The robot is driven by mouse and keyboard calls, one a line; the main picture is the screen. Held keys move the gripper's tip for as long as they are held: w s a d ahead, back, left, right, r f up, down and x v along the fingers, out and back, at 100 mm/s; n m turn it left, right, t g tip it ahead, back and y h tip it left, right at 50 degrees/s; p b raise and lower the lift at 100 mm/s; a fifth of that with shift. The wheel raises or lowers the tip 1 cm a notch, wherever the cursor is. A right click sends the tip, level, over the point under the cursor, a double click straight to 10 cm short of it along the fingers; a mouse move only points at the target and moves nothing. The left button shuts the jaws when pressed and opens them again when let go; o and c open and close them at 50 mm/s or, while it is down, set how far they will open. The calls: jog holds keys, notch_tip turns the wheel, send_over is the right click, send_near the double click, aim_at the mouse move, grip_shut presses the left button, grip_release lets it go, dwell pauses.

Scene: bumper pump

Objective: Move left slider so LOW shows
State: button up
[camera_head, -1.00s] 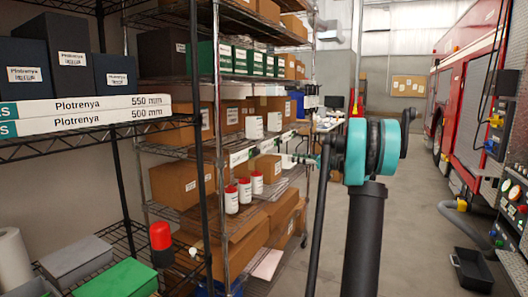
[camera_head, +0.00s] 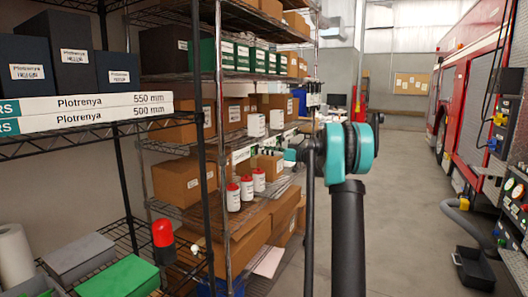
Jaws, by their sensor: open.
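No left slider and no LOW marking can be made out in this view. The red fire truck (camera_head: 478,105) stands along the right edge, and its small coloured valves and fittings (camera_head: 513,190) are too small and cut off to tell a slider among them. My arm's teal and black joint (camera_head: 352,150) stands in the middle of the picture, with a teal link end reaching left in front of the shelves. I cannot make out my gripper's fingers; they are hidden or outside the view.
Wire shelves (camera_head: 219,130) with boxes fill the left side. White jars with red lids (camera_head: 246,188) stand on a middle shelf. A black bin (camera_head: 473,268) lies on the floor by the truck, near a grey hose (camera_head: 465,222). The floor (camera_head: 405,215) between is clear.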

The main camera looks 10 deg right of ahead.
jog(key=shift+x, duration=0.85)
grip_shut()
